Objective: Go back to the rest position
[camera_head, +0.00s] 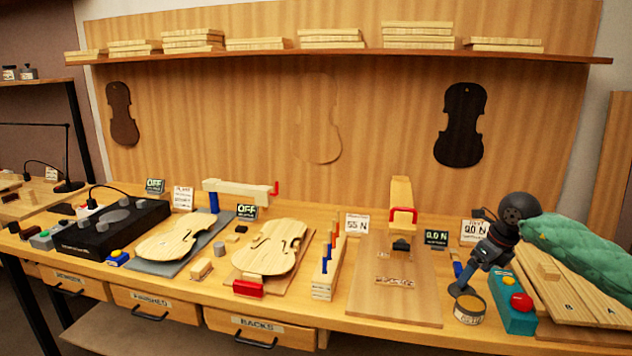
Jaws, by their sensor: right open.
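My right arm, in a green sleeve, comes in from the right edge. My right gripper (462,281) is open and points down over the right part of the bench, just above and left of a round tin (469,308). Nothing shows between its fingers. The tin hides part of the space by the fingertips, so I cannot tell whether they touch it. My left gripper is not in view.
A teal box with a red button (515,308) stands right of the tin, beside boards (580,290). A flat wooden board (395,300) lies left of it. Two violin plates (270,248) lie further left. A shelf (330,53) with wood stacks runs above.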

